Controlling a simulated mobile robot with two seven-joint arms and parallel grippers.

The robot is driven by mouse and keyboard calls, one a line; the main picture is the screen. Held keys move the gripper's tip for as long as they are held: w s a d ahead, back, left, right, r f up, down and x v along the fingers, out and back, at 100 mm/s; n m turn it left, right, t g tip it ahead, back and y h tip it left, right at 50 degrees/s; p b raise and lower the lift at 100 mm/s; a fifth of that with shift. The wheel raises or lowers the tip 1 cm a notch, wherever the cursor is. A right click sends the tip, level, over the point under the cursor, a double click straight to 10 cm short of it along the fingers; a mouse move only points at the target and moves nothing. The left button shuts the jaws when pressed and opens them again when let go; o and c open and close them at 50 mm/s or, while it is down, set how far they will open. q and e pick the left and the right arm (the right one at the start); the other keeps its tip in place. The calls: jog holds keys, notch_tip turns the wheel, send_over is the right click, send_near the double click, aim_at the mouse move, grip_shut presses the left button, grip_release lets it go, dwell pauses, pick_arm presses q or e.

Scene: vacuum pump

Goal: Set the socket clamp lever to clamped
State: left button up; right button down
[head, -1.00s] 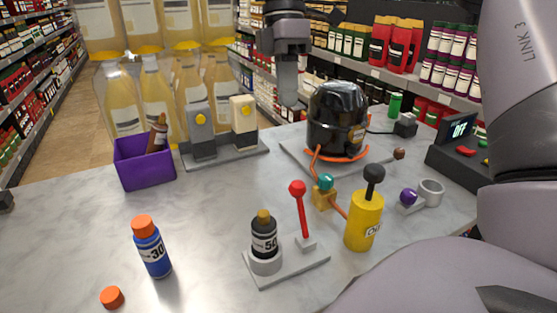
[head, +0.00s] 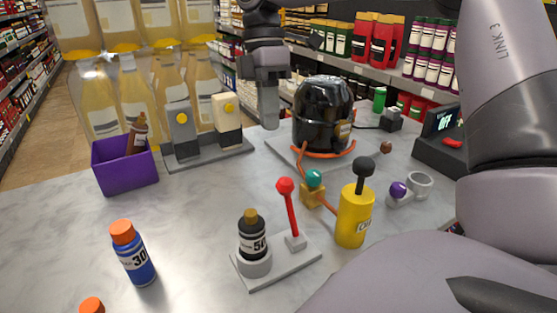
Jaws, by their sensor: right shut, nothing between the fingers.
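The clamp lever is a red rod with a red ball knob (head: 285,186), standing nearly upright with a slight tilt on a light grey base plate (head: 285,268). Beside it on the same plate, a dark bottle (head: 252,236) labelled 50 with a brown-gold cap sits in a round socket (head: 254,263). My right gripper (head: 270,122) is shut and empty, pointing down at the back of the table, left of the black pump and well away from the lever. My left gripper is not in view.
A yellow cylinder (head: 354,220) with a black knob stands right of the lever, near a teal-knobbed valve (head: 314,180). The black pump (head: 323,112) is behind. A blue bottle (head: 134,255) stands front left, a purple box (head: 125,172) back left. The table's middle left is clear.

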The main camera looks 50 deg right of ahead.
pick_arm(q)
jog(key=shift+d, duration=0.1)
pick_arm(e)
jog(key=s+a+f, duration=0.2)
jog(key=s+f, duration=0.2)
jog(key=f, duration=0.2)
jog(key=shift+s+a, duration=0.25)
jog(key=shift+a, duration=0.05)
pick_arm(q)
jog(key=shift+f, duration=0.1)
pick_arm(e)
jog(key=shift+f, duration=0.1)
